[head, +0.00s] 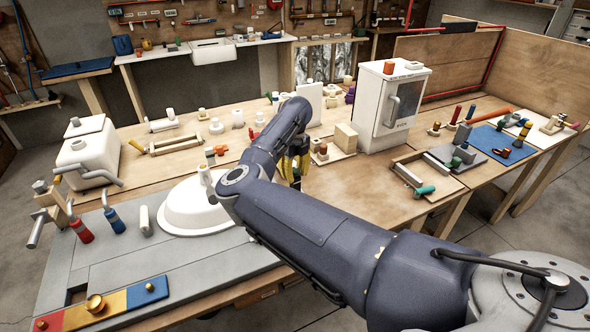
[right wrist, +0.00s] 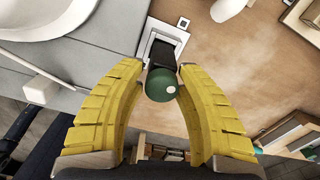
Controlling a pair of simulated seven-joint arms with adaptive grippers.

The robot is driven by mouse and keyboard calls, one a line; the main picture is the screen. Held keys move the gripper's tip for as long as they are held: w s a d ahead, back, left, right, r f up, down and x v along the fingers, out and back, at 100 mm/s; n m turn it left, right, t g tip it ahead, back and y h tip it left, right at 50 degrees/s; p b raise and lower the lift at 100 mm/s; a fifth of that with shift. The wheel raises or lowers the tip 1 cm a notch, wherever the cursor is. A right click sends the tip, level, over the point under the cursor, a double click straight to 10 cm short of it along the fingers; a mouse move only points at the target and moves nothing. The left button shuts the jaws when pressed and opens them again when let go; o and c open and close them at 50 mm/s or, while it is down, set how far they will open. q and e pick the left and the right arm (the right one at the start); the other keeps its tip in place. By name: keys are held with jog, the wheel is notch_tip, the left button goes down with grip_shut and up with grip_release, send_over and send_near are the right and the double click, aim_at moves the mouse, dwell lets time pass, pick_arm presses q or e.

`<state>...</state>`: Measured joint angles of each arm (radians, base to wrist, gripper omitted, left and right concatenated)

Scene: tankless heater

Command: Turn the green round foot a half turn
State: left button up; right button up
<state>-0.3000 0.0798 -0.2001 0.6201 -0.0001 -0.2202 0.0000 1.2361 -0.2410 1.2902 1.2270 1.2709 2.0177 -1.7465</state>
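The green round foot (right wrist: 160,85) is a dark green ball with a white dot. It sits at the end of a dark block in a pale square frame (right wrist: 152,47), on the wooden top in the right wrist view. My right gripper (right wrist: 163,70) has its yellow fingers spread on both sides of the foot, near their tips. They look open around it; I cannot tell whether either finger touches it. In the head view my right gripper (head: 292,170) points down by the bench edge, and my arm hides the foot. My left gripper is not in view.
A white basin (head: 190,212) lies left of my right arm. A tan block (head: 346,138) and a white heater cabinet (head: 388,105) stand to the right. Bare wooden top (head: 370,185) shows in front of them.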

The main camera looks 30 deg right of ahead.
jog(key=shift+r, duration=0.15)
jog(key=shift+d+m, duration=0.1)
jog(key=shift+m, duration=0.8)
jog(key=m, duration=0.4)
jog(key=shift+w, duration=0.1)
jog(key=shift+m, duration=0.3)
jog(key=m, duration=0.5)
jog(key=shift+m, duration=0.4)
jog(key=shift+m, duration=0.5)
jog(key=m, duration=0.5)
